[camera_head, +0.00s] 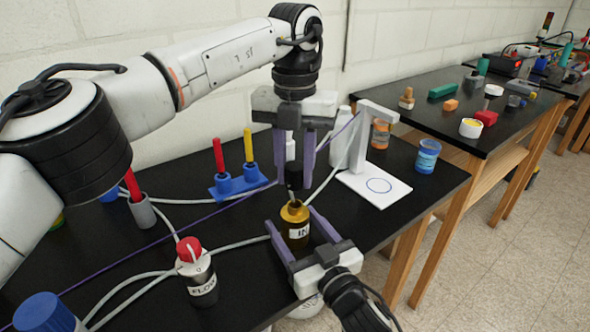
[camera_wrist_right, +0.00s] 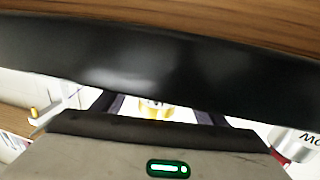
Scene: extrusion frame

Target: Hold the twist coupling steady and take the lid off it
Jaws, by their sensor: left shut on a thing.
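The twist coupling (camera_head: 295,225) is an amber-gold cylinder with a white label, standing upright near the front of the black table. My left gripper (camera_head: 294,165) is above it, pointing down and shut on the dark lid (camera_head: 294,180). The lid is above the coupling's mouth; whether the two still touch is hard to tell. My right gripper (camera_head: 291,217) comes from the front, with its fingers open on either side of the coupling. In the right wrist view, a gold part of the coupling (camera_wrist_right: 155,108) shows between the fingers, with a gap on each side.
A FLOW bottle with a red top (camera_head: 190,262) stands to the left, among grey hoses. A blue stand (camera_head: 238,184) with red and yellow rods is behind. A white stand (camera_head: 375,185) and a blue-labelled jar (camera_head: 427,157) are on the right.

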